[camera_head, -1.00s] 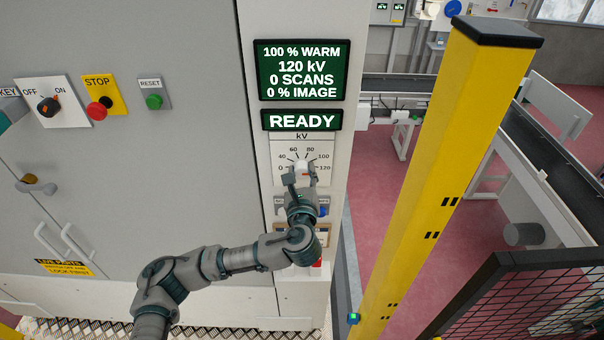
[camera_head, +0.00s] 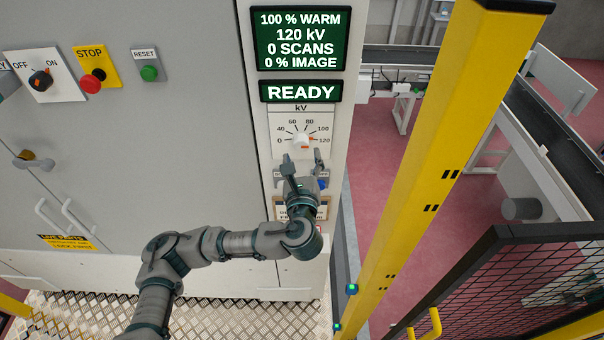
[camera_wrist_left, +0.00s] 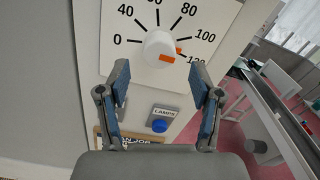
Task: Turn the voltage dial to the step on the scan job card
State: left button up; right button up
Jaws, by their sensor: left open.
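The voltage dial (camera_head: 301,141) is a white knob with an orange mark on a kV scale. In the left wrist view the dial (camera_wrist_left: 159,44) has its orange mark to the right, near 120. The display (camera_head: 301,38) reads 120 kV. My left gripper (camera_head: 303,159) is open just below the knob. In the wrist view its fingers (camera_wrist_left: 158,76) stand apart, with no contact seen. The scan job card (camera_head: 283,208) is below, mostly hidden by my gripper; its step cannot be read. My right gripper is not in view.
A blue lamps button (camera_wrist_left: 160,125) sits under the dial. The READY sign (camera_head: 301,92) is above it. A key switch (camera_head: 41,79), red stop button (camera_head: 91,82) and green reset button (camera_head: 149,73) are at left. A yellow post (camera_head: 445,150) stands right.

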aim_at(302, 148)
pick_arm(q)
jog(key=s, duration=0.6)
jog(key=shift+s, duration=0.4)
jog(key=shift+f, duration=0.1)
jog(key=s+b, duration=0.7)
jog(key=b, duration=0.7)
jog(key=w+p, duration=0.5)
jog(key=w, duration=1.1)
jog(key=shift+p, duration=0.35)
jog(key=shift+w, duration=0.7)
